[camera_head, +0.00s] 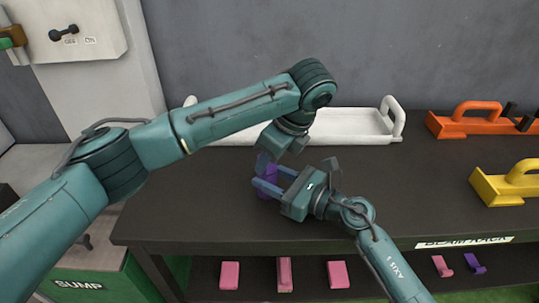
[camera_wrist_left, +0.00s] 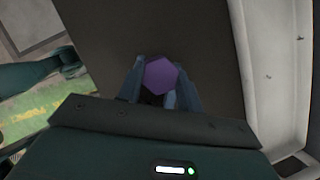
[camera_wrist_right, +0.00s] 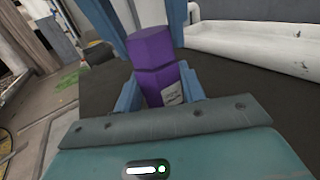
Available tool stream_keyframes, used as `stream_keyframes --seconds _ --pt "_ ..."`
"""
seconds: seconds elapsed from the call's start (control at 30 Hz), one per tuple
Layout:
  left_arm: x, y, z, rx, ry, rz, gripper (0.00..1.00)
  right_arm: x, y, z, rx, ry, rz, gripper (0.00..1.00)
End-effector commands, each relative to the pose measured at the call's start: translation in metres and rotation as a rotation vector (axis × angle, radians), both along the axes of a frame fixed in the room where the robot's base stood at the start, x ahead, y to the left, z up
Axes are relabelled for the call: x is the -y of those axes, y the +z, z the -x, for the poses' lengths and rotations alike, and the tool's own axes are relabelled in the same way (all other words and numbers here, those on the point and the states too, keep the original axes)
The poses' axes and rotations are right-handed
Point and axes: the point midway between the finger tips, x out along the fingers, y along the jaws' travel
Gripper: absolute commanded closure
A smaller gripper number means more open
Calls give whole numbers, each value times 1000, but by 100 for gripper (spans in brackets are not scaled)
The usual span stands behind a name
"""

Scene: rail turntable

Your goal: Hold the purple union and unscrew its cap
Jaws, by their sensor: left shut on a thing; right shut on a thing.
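The purple union (camera_head: 268,180) is upright above or on the dark bench top, largely covered by my grippers in the head view. My right gripper (camera_head: 265,188) is shut on its lower body from the side. The right wrist view shows the faceted purple union (camera_wrist_right: 156,70) with a seam below its cap and a small pale label. My left gripper (camera_head: 270,160) comes down from above, shut on the cap. The left wrist view shows the cap (camera_wrist_left: 161,74) as a purple polygon between the blue fingers (camera_wrist_left: 160,90). Whether the union touches the bench is unclear.
A white tray (camera_head: 350,122) stands behind the grippers on the dark bench (camera_head: 420,190). An orange holder (camera_head: 478,121) and a yellow holder (camera_head: 505,185) are at right. Pink pieces (camera_head: 284,275) and a purple piece (camera_head: 474,263) lie on the shelf below.

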Motion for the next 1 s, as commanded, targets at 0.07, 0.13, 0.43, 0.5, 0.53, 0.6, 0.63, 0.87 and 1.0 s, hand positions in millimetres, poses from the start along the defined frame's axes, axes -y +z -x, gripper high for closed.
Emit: stream_keyframes --seconds 0.07,0.13,0.43,0.5,0.53,0.6,0.63,0.87,1.0 --pt "0 -1 0 -2 41 1 92 0 -1 0 -1 -1 1 100" --pt "1 0 -1 -3 140 -1 92 0 0 0 -1 -1 1 100" --pt "1 0 -3 -1 516 -2 92 0 -1 0 -1 -1 1 100" --pt "1 0 -3 0 526 -2 92 0 0 0 -1 -1 1 100" --pt "1 0 -3 -1 525 -1 92 0 0 0 -1 -1 1 100" --pt "1 0 -3 -1 524 -1 92 1 0 0 -1 -1 1 100" --pt "1 0 -3 0 523 -1 92 1 0 0 -1 -1 1 100" --pt "1 0 -5 -2 708 -2 92 1 0 0 -1 -1 1 100" --pt "0 0 -6 -1 936 -2 92 1 0 0 -1 -1 1 100"
